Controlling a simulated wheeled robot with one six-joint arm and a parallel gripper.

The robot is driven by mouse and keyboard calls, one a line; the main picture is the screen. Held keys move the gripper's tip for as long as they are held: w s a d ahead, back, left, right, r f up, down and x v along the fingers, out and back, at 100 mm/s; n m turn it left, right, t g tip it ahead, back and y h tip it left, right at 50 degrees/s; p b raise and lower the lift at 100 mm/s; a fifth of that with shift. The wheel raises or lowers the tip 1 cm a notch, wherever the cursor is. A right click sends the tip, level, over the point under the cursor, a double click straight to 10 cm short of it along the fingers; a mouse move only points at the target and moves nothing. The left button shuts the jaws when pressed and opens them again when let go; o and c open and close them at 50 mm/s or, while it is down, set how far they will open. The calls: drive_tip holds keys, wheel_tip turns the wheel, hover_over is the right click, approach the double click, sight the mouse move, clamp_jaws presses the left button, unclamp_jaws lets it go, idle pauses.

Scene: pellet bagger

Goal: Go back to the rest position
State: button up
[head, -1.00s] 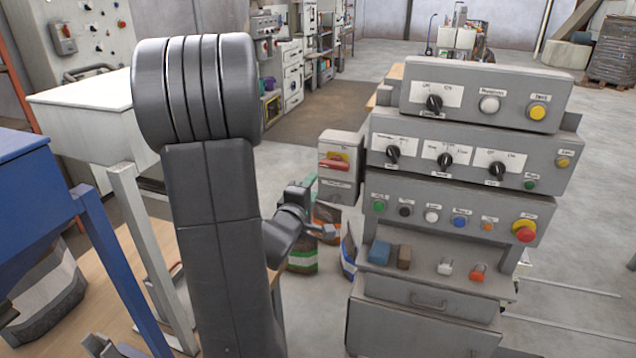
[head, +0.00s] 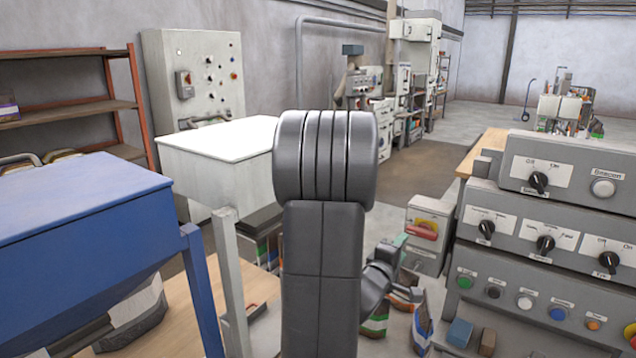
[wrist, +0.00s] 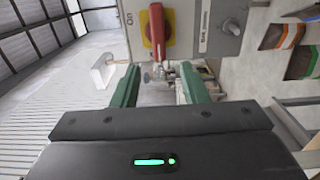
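My gripper (wrist: 158,80) is open in the wrist view, its two green fingers apart with nothing between them. In the head view my gripper (head: 398,244) shows small, partly behind my dark arm link, left of the red-handled switch box. That grey switch box (head: 428,236) has a yellow plate and a red handle. It also fills the top of the wrist view (wrist: 192,30), beyond the fingertips. I cannot tell how far the fingers are from it.
A grey control panel (head: 541,225) with knobs and buttons stands at right. A blue hopper (head: 75,215) and a white bin (head: 220,150) stand at left. Printed bags (head: 376,320) lie low behind my arm. Open floor (head: 480,118) lies at the back.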

drive_tip(key=p+x, duration=0.1)
drive_tip(key=x, duration=0.7)
drive_tip(key=shift+w+d+p, duration=0.15)
drive_tip(key=shift+w+p, duration=0.15)
drive_tip(key=shift+s, duration=0.1)
drive_tip(key=b, duration=0.3)
approach(414, 230)
drive_tip(key=p+x, duration=0.1)
drive_tip(key=x, duration=0.2)
drive_tip(key=p+x, duration=0.1)
drive_tip(key=x, duration=0.2)
drive_tip(key=p+x, duration=0.1)
drive_tip(key=x, duration=0.2)
drive_tip(key=shift+w+d+f, duration=0.15)
drive_tip(key=shift+w+f, duration=0.2)
drive_tip(key=shift+f+m, duration=0.1)
drive_tip(key=shift+m, duration=0.4)
drive_tip(key=shift+s+r+m+b, duration=0.25)
drive_tip(key=shift+m+b, duration=0.15)
drive_tip(key=shift+m, duration=0.4)
drive_tip(key=shift+r+m, duration=0.15)
drive_tip(key=shift+m, duration=0.75)
